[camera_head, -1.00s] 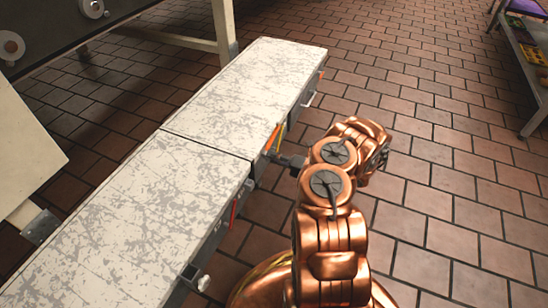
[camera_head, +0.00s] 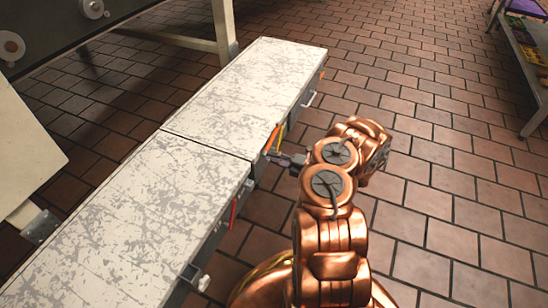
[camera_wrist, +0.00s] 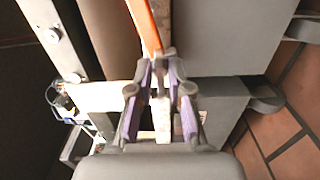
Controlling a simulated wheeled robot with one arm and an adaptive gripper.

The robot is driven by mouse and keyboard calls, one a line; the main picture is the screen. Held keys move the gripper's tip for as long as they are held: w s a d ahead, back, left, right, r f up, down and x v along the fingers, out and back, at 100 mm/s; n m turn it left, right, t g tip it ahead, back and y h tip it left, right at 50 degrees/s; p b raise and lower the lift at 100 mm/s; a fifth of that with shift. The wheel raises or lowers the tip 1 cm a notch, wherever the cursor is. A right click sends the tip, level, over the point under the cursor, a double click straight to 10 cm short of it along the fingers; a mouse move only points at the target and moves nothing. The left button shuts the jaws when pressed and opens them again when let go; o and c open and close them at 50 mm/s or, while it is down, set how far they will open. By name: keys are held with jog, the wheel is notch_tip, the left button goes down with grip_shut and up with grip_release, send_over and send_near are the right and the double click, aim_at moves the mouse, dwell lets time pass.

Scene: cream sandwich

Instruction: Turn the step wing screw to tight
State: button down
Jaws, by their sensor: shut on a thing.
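My gripper (camera_head: 281,158) reaches the right side of the white, scuffed conveyor step (camera_head: 222,92), near the seam between its two sections. In the wrist view my gripper (camera_wrist: 160,75) has its purple-padded fingers closed around a small grey part between the tips, which looks like the step wing screw (camera_wrist: 171,68). The fingers hide much of it, so how tight it sits cannot be told. An orange strip (camera_wrist: 144,25) runs just beyond the fingertips. In the head view the screw is too small to make out.
A pale knob (camera_head: 204,283) sticks out nearer, and a handle (camera_head: 309,100) farther along. The tiled floor (camera_head: 420,150) at right is open.

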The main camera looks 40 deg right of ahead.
jog(key=shift+f, duration=0.1)
jog(key=c, duration=1.3)
grip_release()
jog(key=shift+s, duration=0.1)
jog(key=v, duration=1.2)
